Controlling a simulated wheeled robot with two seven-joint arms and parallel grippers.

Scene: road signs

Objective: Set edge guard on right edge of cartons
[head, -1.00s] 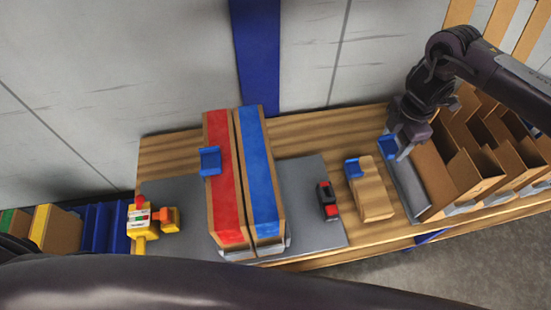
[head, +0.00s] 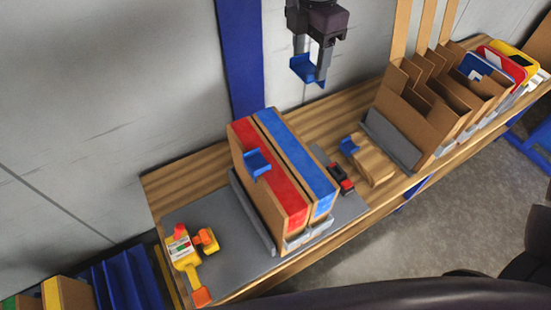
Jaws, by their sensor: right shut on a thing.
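Two tall cartons stand side by side on the grey mat: one with a red top strip (head: 284,188) on the left, one with a blue top strip (head: 300,161) on the right. One blue edge guard (head: 257,163) sits over the left edge of the red-topped carton. My right gripper (head: 314,66) is shut on another blue edge guard (head: 304,71) and holds it in the air beyond and to the right of the cartons. The right edge of the blue-topped carton bears no guard. My left gripper is not in view.
A wooden block (head: 374,165) holds a further blue guard (head: 349,146). A black and red item (head: 341,180) lies beside the cartons. A yellow tape tool (head: 183,255) lies at the left of the grey mat (head: 222,262). Brown dividers (head: 430,120) stand at the right.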

